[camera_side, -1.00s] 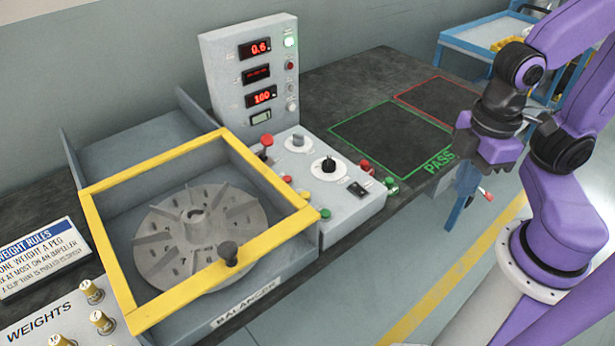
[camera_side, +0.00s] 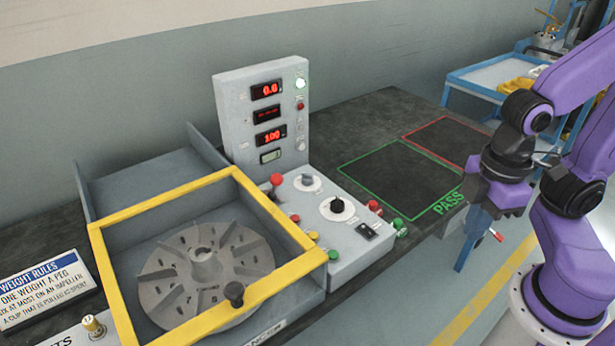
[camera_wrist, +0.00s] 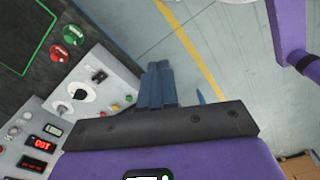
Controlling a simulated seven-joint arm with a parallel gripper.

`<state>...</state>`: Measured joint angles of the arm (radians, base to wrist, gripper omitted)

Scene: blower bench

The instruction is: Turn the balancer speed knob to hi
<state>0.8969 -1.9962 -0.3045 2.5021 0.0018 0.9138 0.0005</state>
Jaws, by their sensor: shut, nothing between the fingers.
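The balancer's control panel (camera_side: 345,240) carries a black knob (camera_side: 337,205) on a large white dial and a grey knob (camera_side: 307,180) on a smaller white dial behind it. The dial lettering is too small to read, so I cannot tell which mark either knob points to. Both also show at the left of the wrist view, the black one (camera_wrist: 80,94) nearer my fingers. My gripper (camera_side: 464,266) is shut and empty, fingers pointing down, right of the panel and apart from it. Its closed blue fingertips (camera_wrist: 157,65) show over the floor in the wrist view.
A yellow-framed guard (camera_side: 185,193) surrounds the grey impeller (camera_side: 205,270). A red-topped lever (camera_side: 277,180) and red and green buttons (camera_side: 398,223) stand close around the knobs. The upright display box (camera_side: 235,110) rises behind. The green PASS area (camera_side: 400,180) is empty.

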